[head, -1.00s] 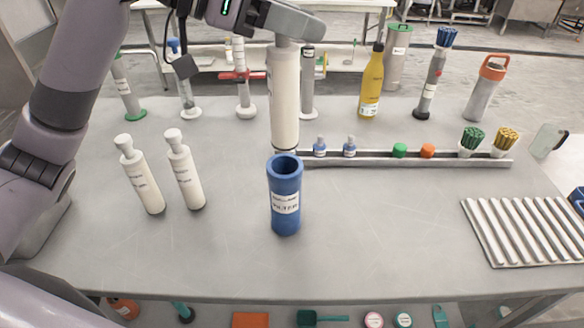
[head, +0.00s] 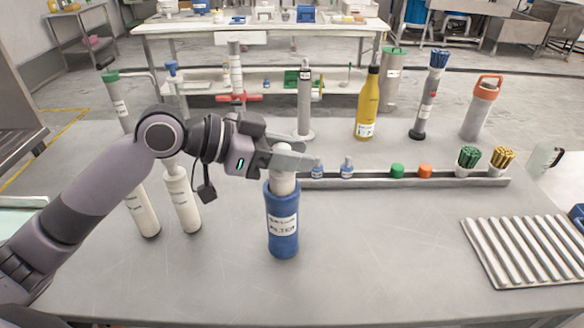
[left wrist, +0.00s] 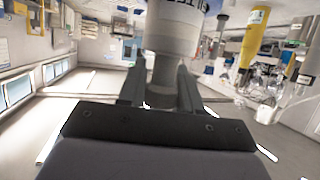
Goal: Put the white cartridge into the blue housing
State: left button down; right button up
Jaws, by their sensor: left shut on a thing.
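The blue housing (head: 283,228), labelled as a filter, stands upright on the table in the head view. The white cartridge (head: 284,184) is upright and mostly inside the housing. Only its upper end shows above the blue rim. My left gripper (head: 288,160) is shut on the cartridge's top, just above the housing. How deep the cartridge's lower end sits is hidden by the housing. My right gripper is not in view.
Two other white cartridges stand left, one (head: 183,205) beside the other (head: 146,215), partly behind my arm. A grey rail (head: 445,182) with small bottles, caps and brushes runs behind and right. A ribbed tray (head: 530,250) lies at right. The front middle table is clear.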

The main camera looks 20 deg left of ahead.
pick_arm(q)
jog(key=shift+f, duration=1.65)
jog(key=c, duration=0.8)
grip_release()
jog(key=shift+a+r, duration=0.1)
jog(key=shift+b+v, duration=1.15)
jog(key=shift+v, duration=4.8)
